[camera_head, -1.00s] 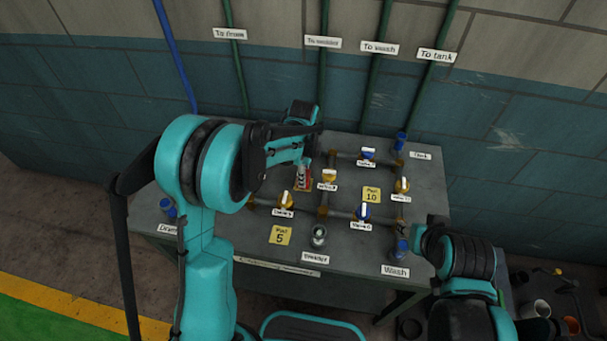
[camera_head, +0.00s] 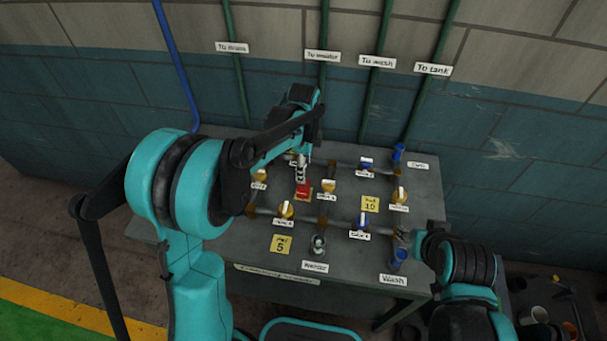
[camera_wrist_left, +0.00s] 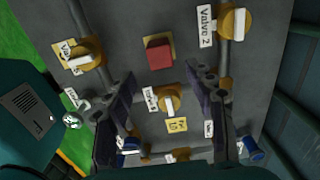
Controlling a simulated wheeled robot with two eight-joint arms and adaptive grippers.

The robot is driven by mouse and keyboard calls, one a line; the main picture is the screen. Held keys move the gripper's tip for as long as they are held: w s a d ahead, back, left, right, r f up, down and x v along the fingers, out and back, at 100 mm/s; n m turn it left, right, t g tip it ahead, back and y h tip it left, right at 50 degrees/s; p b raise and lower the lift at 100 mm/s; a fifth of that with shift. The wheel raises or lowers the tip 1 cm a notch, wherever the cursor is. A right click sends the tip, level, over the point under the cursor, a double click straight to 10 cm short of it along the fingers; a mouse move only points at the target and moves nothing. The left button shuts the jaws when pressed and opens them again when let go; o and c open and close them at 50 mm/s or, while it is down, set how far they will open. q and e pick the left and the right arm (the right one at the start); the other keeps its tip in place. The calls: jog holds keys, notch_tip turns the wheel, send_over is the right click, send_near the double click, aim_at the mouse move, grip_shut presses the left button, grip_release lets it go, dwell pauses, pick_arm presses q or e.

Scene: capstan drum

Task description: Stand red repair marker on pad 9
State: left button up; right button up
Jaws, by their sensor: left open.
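The red repair marker (camera_head: 302,190) sits on a yellow pad in the middle of the table. In the left wrist view it is a red block (camera_wrist_left: 159,54) with the pad's yellow edge (camera_wrist_left: 171,40) around it. The pad's number is hidden. My left gripper (camera_head: 301,168) is above and just behind the marker in the head view. In the left wrist view its two dark fingers (camera_wrist_left: 165,88) are spread wide with nothing between them, apart from the marker. My right gripper (camera_head: 405,238) is by the Wash port at the table's right edge; its fingers are too small to read.
Pad 10 (camera_head: 370,204) and pad 5 (camera_head: 281,243) are empty. The front left tabletop is mostly clear.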

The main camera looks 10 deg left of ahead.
pick_arm(q)
jog(key=s+a+r+n+t, duration=0.3)
jog(key=s+a+r+n, duration=0.1)
jog(key=s+r+n, duration=0.5)
jog(key=s+a+n+t, duration=0.2)
jog(key=s+n+t, duration=0.2)
jog(key=s+n, duration=0.5)
jog(key=s, duration=0.2)
jog(key=shift+s+a, duration=0.25)
jog(key=shift+s, duration=0.05)
notch_tip(320, 180, down, 4)
jog(key=b, duration=0.3)
jog(key=shift+r, duration=0.2)
